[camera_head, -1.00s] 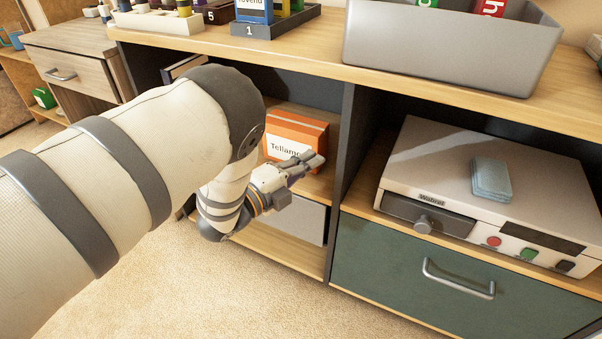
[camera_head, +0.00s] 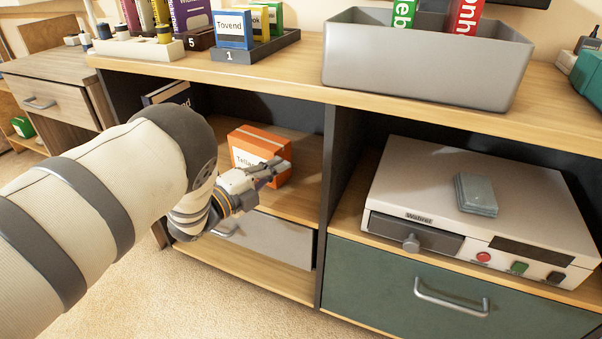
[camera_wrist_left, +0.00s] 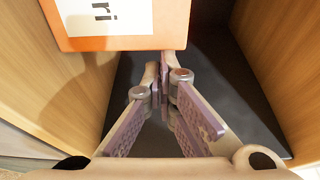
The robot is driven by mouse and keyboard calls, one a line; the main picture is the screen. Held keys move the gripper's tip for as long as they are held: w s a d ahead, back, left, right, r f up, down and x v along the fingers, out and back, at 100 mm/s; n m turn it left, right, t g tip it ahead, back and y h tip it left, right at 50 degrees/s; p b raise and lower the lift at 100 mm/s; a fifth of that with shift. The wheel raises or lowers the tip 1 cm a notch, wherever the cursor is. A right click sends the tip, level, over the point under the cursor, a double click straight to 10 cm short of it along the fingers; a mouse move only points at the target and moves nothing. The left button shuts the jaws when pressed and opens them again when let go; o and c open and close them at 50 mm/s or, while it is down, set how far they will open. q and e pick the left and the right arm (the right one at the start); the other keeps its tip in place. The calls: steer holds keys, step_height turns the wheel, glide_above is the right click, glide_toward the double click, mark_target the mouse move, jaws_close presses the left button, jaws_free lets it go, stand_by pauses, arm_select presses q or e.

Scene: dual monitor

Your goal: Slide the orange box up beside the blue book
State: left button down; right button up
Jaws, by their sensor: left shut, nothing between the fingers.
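The orange box (camera_head: 258,143), with a white label, stands on the upper shelf of the left open compartment. A dark blue book (camera_head: 167,93) shows at that compartment's left side, partly hidden by my left arm. A gap separates box and book. My left gripper (camera_head: 283,168) is shut and empty, in front of the box's lower right part in the head view; whether it touches is unclear. In the left wrist view the fingers (camera_wrist_left: 163,80) meet just below the orange box (camera_wrist_left: 120,42). My right gripper is out of view.
A dark divider (camera_head: 326,190) bounds the compartment on the right, with free shelf beside the box. Right of it sits a white device (camera_head: 475,205) above a green drawer (camera_head: 450,285). A grey bin (camera_head: 425,65) stands on the top.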

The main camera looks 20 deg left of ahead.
mark_target(241, 148)
arm_select(q)
steer(key=a+b, duration=0.1)
steer(key=a, duration=0.5)
steer(key=a+b, duration=0.1)
steer(key=a, duration=0.6)
steer(key=shift+w+a+f, duration=0.2)
steer(key=shift+r, duration=0.1)
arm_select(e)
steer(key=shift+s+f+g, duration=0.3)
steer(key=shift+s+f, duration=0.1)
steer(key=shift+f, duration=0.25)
